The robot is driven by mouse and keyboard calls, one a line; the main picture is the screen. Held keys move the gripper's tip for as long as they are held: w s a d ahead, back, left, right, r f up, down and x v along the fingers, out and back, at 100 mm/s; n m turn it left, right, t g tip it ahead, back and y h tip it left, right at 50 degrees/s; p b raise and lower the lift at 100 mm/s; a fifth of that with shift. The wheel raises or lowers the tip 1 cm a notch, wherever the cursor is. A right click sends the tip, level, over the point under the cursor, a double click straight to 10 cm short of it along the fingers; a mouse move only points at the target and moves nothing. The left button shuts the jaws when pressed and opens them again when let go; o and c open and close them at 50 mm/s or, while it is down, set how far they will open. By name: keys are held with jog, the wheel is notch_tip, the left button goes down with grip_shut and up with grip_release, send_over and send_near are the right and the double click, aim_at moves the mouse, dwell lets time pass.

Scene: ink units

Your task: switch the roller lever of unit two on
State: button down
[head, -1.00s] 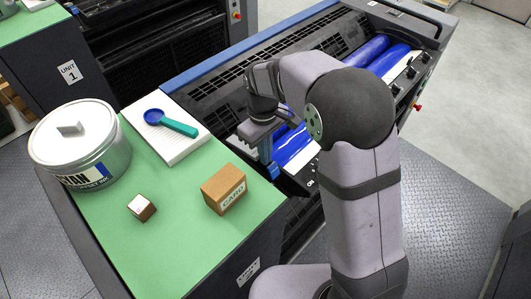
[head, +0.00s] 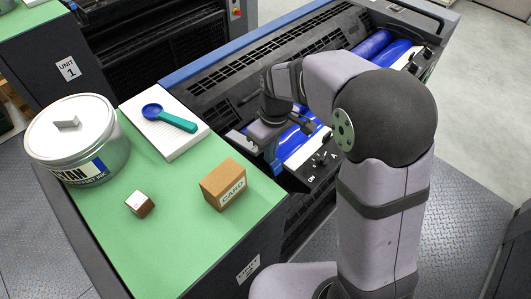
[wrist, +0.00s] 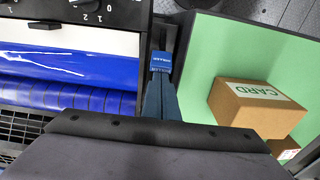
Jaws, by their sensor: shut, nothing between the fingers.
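Unit two is the dark press with blue rollers (head: 301,143) beside the green-topped cabinet. A black panel with an "ON" mark (head: 311,179) shows at its near end. In the wrist view, a small blue block with white lettering (wrist: 160,61), apparently the roller lever's handle, sits right at my fingertips, in the gap between the rollers and the green top. My gripper (wrist: 160,76) is shut with nothing between its fingers. I cannot tell whether it touches the block. In the head view, my gripper (head: 273,160) hides most of the lever area.
On the green top (head: 150,235) are a CARD box (head: 223,184), a small box (head: 140,203), an ink tin (head: 78,140) and a teal scoop (head: 170,117) on a white pad (head: 180,143). A dial panel (wrist: 100,12) lies beyond the rollers.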

aim_at(276, 164)
jog(key=shift+s+d+r+t+y+b, duration=0.15)
jog(key=shift+s+d+t+y+b, duration=0.55)
jog(key=shift+s+d+b, duration=0.35)
jog(key=shift+s+d+f+b, duration=0.25)
jog(key=shift+s+d+b, duration=0.3)
jog(key=shift+s+d, duration=0.95)
jog(key=shift+s+d+f+b, duration=0.2)
jog(key=shift+s+d+b, duration=0.3)
jog(key=shift+s+d, duration=0.9)
jog(key=shift+s+a, duration=0.15)
jog(key=shift+s, duration=0.05)
jog(key=s+d+r+p, duration=0.3)
jog(key=r+p, duration=0.3)
jog(key=r, duration=0.2)
jog(key=shift+s+d+r, duration=0.2)
jog(key=shift+d, duration=0.25)
jog(key=shift+d, duration=0.1)
